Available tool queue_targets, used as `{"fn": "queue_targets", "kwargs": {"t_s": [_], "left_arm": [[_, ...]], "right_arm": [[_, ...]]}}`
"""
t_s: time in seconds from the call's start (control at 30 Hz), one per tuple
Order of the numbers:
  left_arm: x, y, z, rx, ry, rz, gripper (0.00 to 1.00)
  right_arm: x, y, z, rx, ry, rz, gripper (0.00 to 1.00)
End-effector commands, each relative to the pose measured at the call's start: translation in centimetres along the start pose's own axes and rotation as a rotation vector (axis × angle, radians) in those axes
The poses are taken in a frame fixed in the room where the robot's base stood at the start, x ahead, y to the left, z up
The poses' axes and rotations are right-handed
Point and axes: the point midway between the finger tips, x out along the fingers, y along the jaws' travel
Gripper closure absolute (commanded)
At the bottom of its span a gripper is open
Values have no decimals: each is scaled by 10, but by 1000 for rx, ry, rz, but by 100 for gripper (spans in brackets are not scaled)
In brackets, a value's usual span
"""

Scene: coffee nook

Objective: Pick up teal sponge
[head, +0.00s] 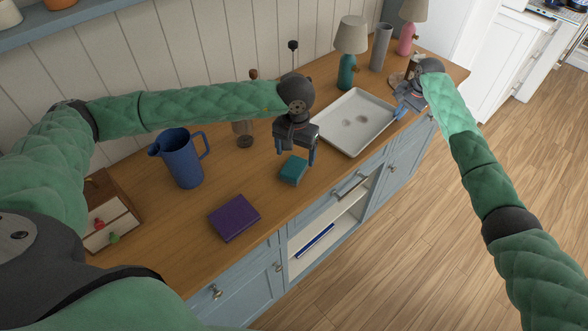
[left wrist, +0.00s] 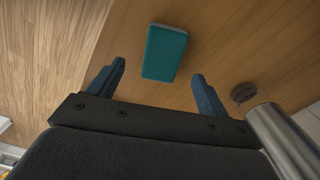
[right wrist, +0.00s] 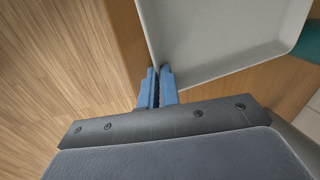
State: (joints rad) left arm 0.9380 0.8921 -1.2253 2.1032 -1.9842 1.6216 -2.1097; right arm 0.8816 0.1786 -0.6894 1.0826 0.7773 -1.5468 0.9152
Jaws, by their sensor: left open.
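The teal sponge (head: 293,169) lies flat on the wooden counter, between the blue pitcher and the white tray. My left gripper (head: 296,157) is open and empty, pointing down just above and behind the sponge. In the left wrist view the sponge (left wrist: 164,53) shows whole, ahead of and between the two spread fingertips (left wrist: 158,78), with clear space on both sides. My right gripper (head: 401,112) is at the near right corner of the white tray. In the right wrist view its fingers (right wrist: 158,82) are close together at the tray's rim, seemingly pinching it.
The white tray (head: 340,138) holds dark stains or marks. The blue pitcher (head: 183,160), a glass jar (head: 243,134) and a purple book (head: 234,217) stand or lie left of the sponge. A teal lamp (head: 347,70) stands behind the tray. The counter's front edge is close to the sponge.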

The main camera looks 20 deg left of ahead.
Motion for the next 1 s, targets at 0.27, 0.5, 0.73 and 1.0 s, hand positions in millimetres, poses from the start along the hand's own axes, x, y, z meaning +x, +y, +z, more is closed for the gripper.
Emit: {"fn": "queue_targets", "kwargs": {"t_s": [0.27,0.5,0.73,1.0], "left_arm": [[20,-1,0,-1,0,0,22],[51,-4,1,-1,-2,0,22],[64,-4,0,-1,0,0,22],[64,-4,1,-1,0,0,51]], "right_arm": [[0,0,0,0,0,0,100],[0,0,0,0,0,0,100],[0,0,0,0,0,0,100],[0,0,0,0,0,0,100]]}}
